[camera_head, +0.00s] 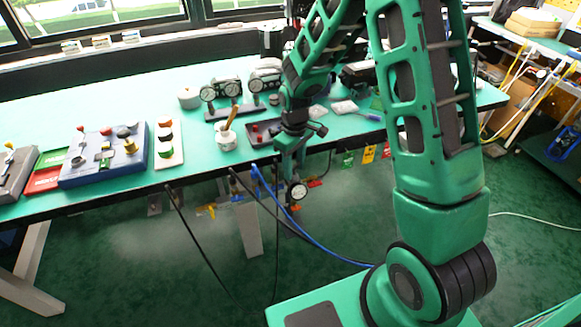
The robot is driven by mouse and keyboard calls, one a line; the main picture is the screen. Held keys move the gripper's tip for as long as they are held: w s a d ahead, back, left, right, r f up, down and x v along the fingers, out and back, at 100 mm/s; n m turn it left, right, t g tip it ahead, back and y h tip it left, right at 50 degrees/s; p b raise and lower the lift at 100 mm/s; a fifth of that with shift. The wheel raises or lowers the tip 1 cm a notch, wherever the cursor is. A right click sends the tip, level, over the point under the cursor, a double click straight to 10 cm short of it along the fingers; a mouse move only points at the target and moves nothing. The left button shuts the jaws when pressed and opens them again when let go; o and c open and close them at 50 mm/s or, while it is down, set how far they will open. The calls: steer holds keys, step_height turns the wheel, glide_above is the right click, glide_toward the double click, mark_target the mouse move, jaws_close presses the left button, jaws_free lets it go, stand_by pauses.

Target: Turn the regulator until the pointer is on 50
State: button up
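A small round dial gauge (298,192) with a white face hangs below the table's front edge, with a small orange part under it. It may belong to the regulator; its pointer and numbers are too small to read. My gripper (290,163) points down just above this gauge, at the table's front edge. Its fingers are hard to make out, so I cannot tell whether they are open or touch anything. Two units with paired round gauges stand at the back of the table, the left one (221,90) and the right one (265,77); their readings are also too small to tell.
The green table (110,95) holds a blue control box (103,165), a white strip with buttons (168,148), a white cup with tools (226,140) and a dark tray. Blue and black hoses (300,232) hang below the edge. Coloured tags hang right of the gauge.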

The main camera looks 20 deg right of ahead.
steer(key=shift+m, duration=1.3)
steer(key=o, duration=1)
steer(key=shift+o, duration=0.2)
steer(key=shift+r, duration=0.1)
step_height(320, 180, up, 11)
steer(key=shift+f, duration=0.2)
